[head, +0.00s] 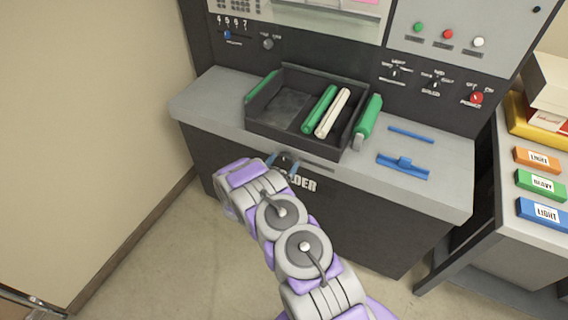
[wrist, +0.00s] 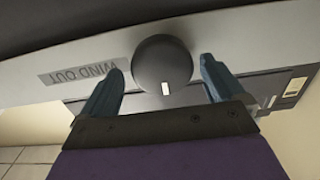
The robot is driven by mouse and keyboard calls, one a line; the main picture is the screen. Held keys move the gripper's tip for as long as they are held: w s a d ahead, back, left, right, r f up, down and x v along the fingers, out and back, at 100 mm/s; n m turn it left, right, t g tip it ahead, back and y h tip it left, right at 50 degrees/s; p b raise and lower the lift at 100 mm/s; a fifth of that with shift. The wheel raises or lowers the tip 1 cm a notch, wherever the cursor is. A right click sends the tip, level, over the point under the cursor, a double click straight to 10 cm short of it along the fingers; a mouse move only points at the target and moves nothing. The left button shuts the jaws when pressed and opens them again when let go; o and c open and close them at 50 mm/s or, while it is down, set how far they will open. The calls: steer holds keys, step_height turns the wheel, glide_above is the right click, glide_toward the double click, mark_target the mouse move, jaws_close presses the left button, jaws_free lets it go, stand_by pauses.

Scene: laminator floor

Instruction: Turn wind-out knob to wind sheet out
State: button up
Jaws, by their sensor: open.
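The wind-out knob (wrist: 162,64) is a round dark grey knob with a white mark, seen in the wrist view beside a "WIND OUT" label (wrist: 82,74) that appears upside down. My gripper (wrist: 160,80) is open, with one blue-grey finger on each side of the knob. Small gaps show between the fingers and the knob. In the head view my gripper (head: 283,166) is at the front edge of the laminator (head: 330,190), and the knob is hard to make out there. No sheet can be clearly made out.
A dark tray (head: 262,124) with green and white rollers sits on the machine's grey ledge. Blue parts (head: 403,166) lie to its right. A control panel with buttons and switches rises behind. A side table (head: 535,235) with labelled boxes stands at right. Floor at left is clear.

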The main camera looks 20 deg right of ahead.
steer(key=shift+w+d, duration=0.1)
steer(key=shift+w, duration=0.1)
steer(key=shift+w+a+r, duration=0.1)
steer(key=shift+a, duration=0.1)
steer(key=shift+d, duration=0.35)
steer(key=c, duration=1)
